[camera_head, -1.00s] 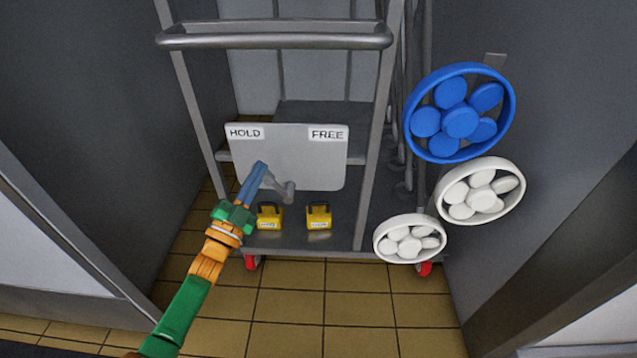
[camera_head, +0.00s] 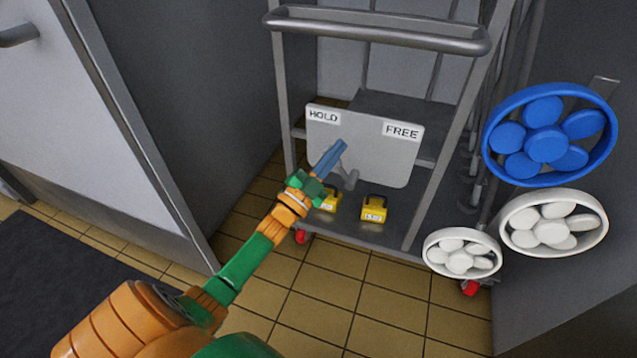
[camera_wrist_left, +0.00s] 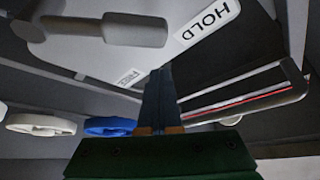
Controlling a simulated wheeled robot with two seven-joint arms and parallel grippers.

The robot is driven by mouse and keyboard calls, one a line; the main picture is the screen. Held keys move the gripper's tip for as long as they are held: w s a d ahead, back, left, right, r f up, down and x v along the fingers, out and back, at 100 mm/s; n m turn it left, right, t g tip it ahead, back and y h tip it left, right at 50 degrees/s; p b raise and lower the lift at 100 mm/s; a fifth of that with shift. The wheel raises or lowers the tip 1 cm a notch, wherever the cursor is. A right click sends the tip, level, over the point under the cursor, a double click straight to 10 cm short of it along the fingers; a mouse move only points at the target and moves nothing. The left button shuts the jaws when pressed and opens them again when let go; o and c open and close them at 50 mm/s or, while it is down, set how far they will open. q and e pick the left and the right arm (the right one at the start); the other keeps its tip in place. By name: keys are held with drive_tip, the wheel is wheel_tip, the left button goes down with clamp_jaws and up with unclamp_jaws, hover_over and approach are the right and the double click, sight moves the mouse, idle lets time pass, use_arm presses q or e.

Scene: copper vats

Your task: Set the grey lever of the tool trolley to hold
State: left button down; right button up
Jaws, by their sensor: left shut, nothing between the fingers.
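The tool trolley's pale grey plate (camera_head: 385,160) carries a HOLD label (camera_head: 323,116) at its left and a FREE label (camera_head: 401,131) at its right. The grey lever (camera_head: 350,181) sits low on the plate, partly hidden behind my left gripper (camera_head: 340,146). In the left wrist view the lever's thick handle (camera_wrist_left: 130,31) points more toward HOLD than toward FREE; I cannot tell whether it is fully there. My left gripper is shut and empty, with its blue fingers in front of the plate beside the lever. I cannot tell whether they touch it. My right gripper is out of view.
Yellow padlock-like blocks (camera_head: 373,208) stand on the trolley's lower shelf. A blue handwheel (camera_head: 546,143) and white handwheels (camera_head: 553,231) are at the right. The trolley's push bar (camera_head: 380,30) is above the plate. Tiled floor (camera_head: 310,295) in front is clear.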

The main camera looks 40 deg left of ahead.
use_arm(q)
drive_tip(key=v, duration=1)
drive_tip(key=shift+r+p, duration=0.2)
drive_tip(key=shift+p, duration=0.15)
